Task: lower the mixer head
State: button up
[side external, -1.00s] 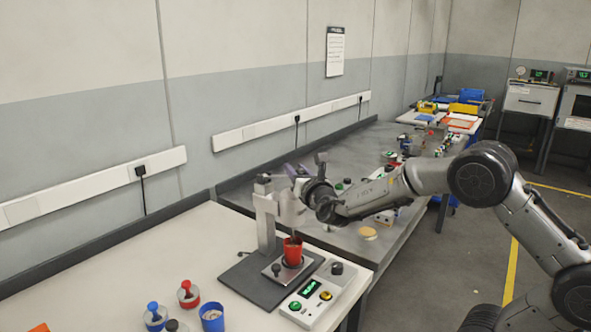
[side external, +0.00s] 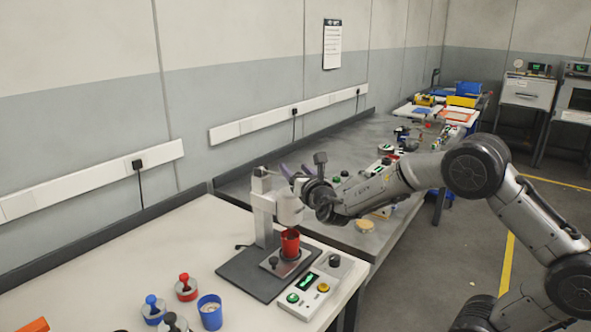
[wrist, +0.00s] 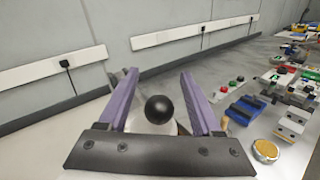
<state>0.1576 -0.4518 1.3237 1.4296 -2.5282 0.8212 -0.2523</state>
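The mixer stands on a dark base plate (side external: 240,273) on the white bench. Its pale head (side external: 289,208) hangs from the grey column (side external: 264,215) just above a red cup (side external: 290,245), with little gap between them. In the wrist view a black ball knob (wrist: 159,109) sits on the pale head. My gripper (wrist: 159,76) is open, its two purple fingers spread on either side of the knob with space between. In the side view my gripper (side external: 294,170) is at the top of the head. The stirrer under the head is hidden.
A blue cup (side external: 210,312) and several lidded containers, including a red-knobbed one (side external: 186,287), stand at the front left. The grey bench behind holds many small parts.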

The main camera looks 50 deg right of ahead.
jog(key=shift+r, duration=0.1)
jog(key=shift+s+a+r, duration=0.1)
jog(key=shift+s+a, duration=0.3)
jog(key=v, duration=1.2)
jog(key=shift+s+a, duration=0.15)
jog(key=shift+s, duration=0.2)
